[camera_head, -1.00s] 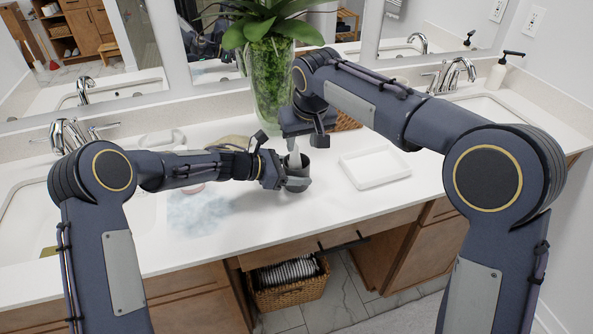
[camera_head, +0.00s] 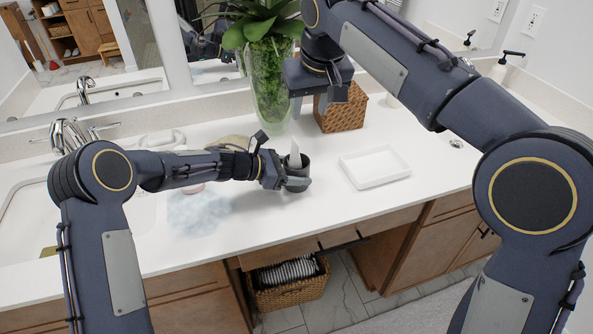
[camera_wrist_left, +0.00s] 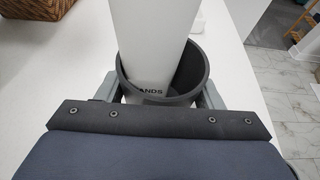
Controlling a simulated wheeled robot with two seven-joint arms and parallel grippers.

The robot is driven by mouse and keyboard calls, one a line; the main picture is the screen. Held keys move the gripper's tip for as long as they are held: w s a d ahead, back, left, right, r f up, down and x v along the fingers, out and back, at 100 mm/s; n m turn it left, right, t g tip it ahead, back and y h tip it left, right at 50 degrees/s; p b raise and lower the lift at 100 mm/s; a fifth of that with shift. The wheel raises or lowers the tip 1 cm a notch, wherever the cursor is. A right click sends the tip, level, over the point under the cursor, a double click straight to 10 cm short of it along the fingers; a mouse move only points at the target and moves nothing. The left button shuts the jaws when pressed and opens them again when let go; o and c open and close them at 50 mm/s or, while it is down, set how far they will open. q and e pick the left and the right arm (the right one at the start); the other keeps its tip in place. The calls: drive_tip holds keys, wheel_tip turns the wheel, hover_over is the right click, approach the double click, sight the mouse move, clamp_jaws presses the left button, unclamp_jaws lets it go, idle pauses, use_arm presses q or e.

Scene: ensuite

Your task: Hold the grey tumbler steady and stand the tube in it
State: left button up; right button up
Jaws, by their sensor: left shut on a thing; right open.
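The grey tumbler (camera_head: 298,172) stands on the white counter. It also shows in the left wrist view (camera_wrist_left: 197,75). My left gripper (camera_head: 290,183) is shut on the tumbler, with a finger on each side of it in the left wrist view (camera_wrist_left: 163,92). The white tube (camera_head: 295,155) stands inside the tumbler, leaning slightly, and its upper part sticks out above the rim. In the left wrist view the tube (camera_wrist_left: 150,40) shows dark lettering near the rim. My right gripper (camera_head: 308,108) is open and empty, above and behind the tumbler, apart from the tube.
A white tray (camera_head: 375,182) lies right of the tumbler. A glass vase with a plant (camera_head: 270,90) and a wicker box (camera_head: 342,108) stand at the back. A pale blue cloth (camera_head: 198,212) lies to the left. The counter in front of the tumbler is clear.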

use_arm(q)
drive_tip(key=o, duration=1.2)
